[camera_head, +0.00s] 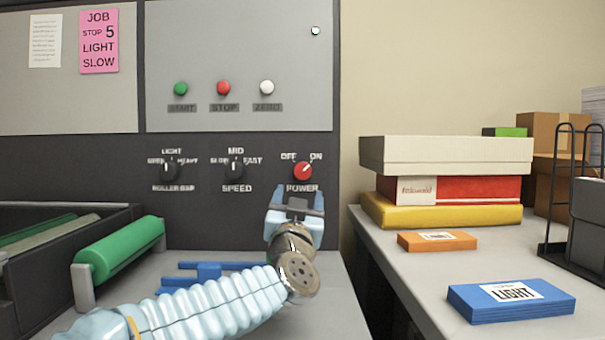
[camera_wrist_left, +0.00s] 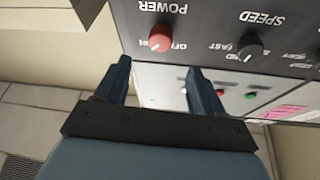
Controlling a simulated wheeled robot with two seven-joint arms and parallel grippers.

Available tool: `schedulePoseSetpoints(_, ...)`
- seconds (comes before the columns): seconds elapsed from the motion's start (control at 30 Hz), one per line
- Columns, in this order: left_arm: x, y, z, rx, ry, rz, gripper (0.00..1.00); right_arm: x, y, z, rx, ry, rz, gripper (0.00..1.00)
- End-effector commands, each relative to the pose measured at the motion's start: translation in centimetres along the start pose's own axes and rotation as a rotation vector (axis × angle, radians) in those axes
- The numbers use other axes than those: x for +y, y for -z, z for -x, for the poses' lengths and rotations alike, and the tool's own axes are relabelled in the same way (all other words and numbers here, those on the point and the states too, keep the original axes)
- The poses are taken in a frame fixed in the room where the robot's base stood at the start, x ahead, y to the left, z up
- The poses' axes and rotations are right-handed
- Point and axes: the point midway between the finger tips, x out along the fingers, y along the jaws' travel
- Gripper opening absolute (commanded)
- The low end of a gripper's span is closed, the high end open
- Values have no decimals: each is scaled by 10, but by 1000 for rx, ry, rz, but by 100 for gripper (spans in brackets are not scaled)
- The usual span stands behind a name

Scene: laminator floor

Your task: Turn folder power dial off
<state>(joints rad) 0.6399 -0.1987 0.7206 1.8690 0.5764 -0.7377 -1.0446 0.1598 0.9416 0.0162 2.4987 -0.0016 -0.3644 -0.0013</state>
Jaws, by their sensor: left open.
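The red power dial (camera_head: 303,171) sits on the dark panel of the folder, with OFF at its upper left, ON at its upper right and POWER below. Its pointer leans toward ON. My left gripper (camera_head: 297,192) is just below the dial in the head view, open and empty. In the left wrist view the dial (camera_wrist_left: 160,38) shows upside down, beyond the two spread fingers (camera_wrist_left: 158,85) and apart from them. My right gripper is not in view.
The black speed dial (camera_head: 235,170) and roller gap dial (camera_head: 169,171) are left of the power dial. Green, red and white buttons (camera_head: 223,88) are above. A green roller (camera_head: 120,249) is at the left. Stacked boxes (camera_head: 445,150) stand on the right table.

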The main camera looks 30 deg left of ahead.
Motion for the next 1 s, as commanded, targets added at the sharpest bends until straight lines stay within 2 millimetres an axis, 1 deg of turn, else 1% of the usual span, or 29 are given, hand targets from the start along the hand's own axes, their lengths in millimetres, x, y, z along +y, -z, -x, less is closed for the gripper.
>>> schedulePoseSetpoints(0.03, -1, 1, -12, -3, 1, 4, 69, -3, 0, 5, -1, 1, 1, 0)
schedulePoseSetpoints(0.2, -1, 2, -51, -4, 1, 6, 69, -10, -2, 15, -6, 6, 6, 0)
schedulePoseSetpoints(0.3, -1, 1, -70, -3, 1, 5, 69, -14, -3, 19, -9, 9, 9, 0)
schedulePoseSetpoints(0.43, -1, 2, -88, -1, 0, 4, 69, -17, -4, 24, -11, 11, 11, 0)
schedulePoseSetpoints(0.6, -1, 1, -97, 0, 1, 2, 69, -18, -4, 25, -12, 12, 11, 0)
schedulePoseSetpoints(0.83, -1, 0, -98, 0, 1, 1, 69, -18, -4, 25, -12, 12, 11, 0)
schedulePoseSetpoints(0.87, -1, 0, -98, 0, 1, 1, 67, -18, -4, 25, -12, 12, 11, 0)
schedulePoseSetpoints(1.0, -1, 0, -98, 0, 1, 1, 46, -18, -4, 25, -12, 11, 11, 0)
